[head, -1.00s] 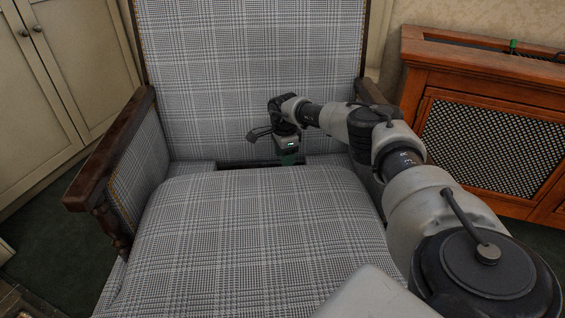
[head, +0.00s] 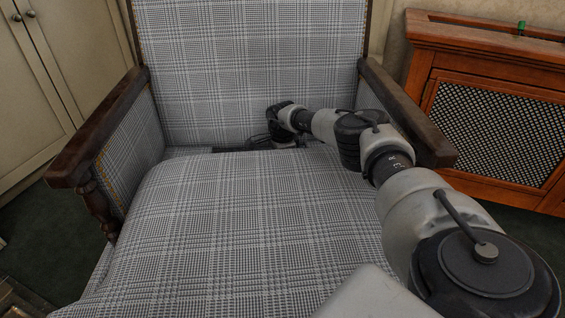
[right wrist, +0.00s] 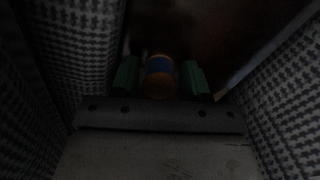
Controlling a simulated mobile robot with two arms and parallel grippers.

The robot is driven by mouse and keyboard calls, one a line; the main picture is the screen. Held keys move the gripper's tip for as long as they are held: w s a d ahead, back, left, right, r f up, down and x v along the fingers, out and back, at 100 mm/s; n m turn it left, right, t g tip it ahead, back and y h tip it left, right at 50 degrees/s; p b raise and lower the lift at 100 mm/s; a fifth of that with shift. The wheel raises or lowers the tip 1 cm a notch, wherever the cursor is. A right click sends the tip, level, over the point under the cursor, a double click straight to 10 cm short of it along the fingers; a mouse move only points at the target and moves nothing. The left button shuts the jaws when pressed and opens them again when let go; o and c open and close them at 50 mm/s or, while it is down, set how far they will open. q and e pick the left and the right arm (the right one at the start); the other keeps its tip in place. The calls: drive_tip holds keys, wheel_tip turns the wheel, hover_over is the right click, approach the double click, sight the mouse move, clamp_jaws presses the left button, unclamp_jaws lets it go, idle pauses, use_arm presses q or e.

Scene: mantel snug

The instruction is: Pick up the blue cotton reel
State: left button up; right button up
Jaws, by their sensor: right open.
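The blue cotton reel (right wrist: 159,77), a blue band with orange-brown ends, shows in the dim right wrist view, low in a gap between checked fabric walls. My right gripper (right wrist: 160,66) is open, with one green finger on each side of the reel; I cannot tell whether they touch it. In the head view my right arm reaches into the slot behind the seat cushion, which hides the gripper's fingers and the reel. My left gripper is not in view.
The armchair's checked seat cushion (head: 245,230) fills the foreground, with its backrest (head: 250,70) close behind the slot. Wooden armrests stand at the left (head: 105,125) and right (head: 405,110). A wooden cabinet with a lattice panel (head: 500,130) is at the right.

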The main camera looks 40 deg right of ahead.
drive_tip(key=c, duration=0.7)
drive_tip(key=shift+r, duration=0.1)
